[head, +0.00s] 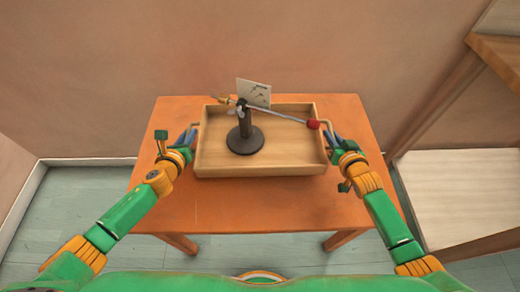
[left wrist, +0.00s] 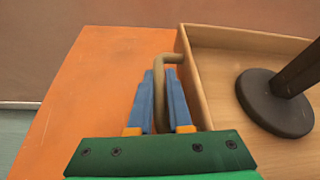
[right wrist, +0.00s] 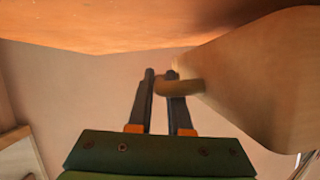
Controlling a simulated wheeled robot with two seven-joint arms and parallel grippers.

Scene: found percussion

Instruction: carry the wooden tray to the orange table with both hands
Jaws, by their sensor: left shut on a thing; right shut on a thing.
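The wooden tray (head: 290,170) is over the orange table (head: 230,212); I cannot tell for sure whether it touches the tabletop. A dark stand with a round base (head: 245,139) is in it, with a small card and a red-tipped mallet (head: 290,117) across its top. My left gripper (head: 190,134) is shut on the tray's left handle, which shows between the blue fingers in the left wrist view (left wrist: 165,95). My right gripper (head: 332,137) is shut on the right handle, seen in the right wrist view (right wrist: 180,86). The tray looks about level.
The table stands near a plain wall (head: 200,50). A wooden shelf unit (head: 460,185) stands to the right, close to my right arm. The tabletop is bare around the tray, with most room in front.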

